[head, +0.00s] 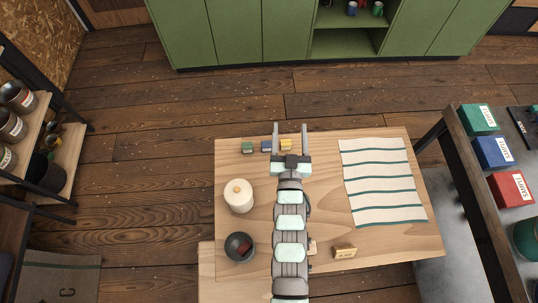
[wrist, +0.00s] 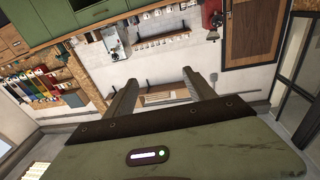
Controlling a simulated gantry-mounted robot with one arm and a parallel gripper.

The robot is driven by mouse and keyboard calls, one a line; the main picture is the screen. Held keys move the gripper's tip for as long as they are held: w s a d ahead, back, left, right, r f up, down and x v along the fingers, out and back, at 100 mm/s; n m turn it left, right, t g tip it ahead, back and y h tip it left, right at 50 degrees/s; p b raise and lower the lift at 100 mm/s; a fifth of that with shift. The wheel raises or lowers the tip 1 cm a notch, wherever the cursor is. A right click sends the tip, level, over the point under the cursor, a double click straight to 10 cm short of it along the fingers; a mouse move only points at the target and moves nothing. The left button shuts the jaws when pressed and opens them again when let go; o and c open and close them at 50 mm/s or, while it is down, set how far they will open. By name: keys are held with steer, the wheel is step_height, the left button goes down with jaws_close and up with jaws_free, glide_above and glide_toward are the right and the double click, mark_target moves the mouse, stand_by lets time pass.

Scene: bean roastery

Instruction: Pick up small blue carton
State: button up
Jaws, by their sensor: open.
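The small blue carton (head: 266,146) sits near the far edge of the wooden table (head: 325,147) in the head view. A small green carton (head: 247,148) is to its left and a small yellow carton (head: 286,145) to its right. My gripper (head: 290,127) is open with nothing between its fingers. In the head view its left finger appears just right of the blue carton, and the fingers overlap the yellow carton's area. In the wrist view my gripper (wrist: 160,82) points out across the room, and no small carton shows there.
A white canister (head: 239,196), a dark bowl (head: 240,247), a striped cloth (head: 382,181) and a small tan box (head: 344,251) are on the table. On the right bench stand larger green, blue (head: 493,152) and red boxes. A shelf with tins is at left.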

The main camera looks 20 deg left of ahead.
steer(key=a+f+g+b, duration=0.4)
steer(key=f, duration=0.9)
steer(key=n+g+h+b, duration=0.1)
steer(key=g+b, duration=0.1)
steer(key=g, duration=0.1)
glide_toward(266, 146)
steer(key=shift+w+f, duration=0.2)
steer(key=shift+f, duration=0.05)
steer(key=x, duration=0.4)
steer(key=shift+w+f, duration=0.1)
steer(key=shift+f, duration=0.1)
steer(key=shift+r+b+x, duration=0.1)
steer(key=shift+b+x, duration=0.05)
steer(key=shift+x, duration=1.2)
steer(key=shift+r+b+x, duration=0.15)
steer(key=shift+x, duration=1.2)
steer(key=shift+w+a+f, duration=0.25)
steer(key=shift+w, duration=0.3)
jaws_close()
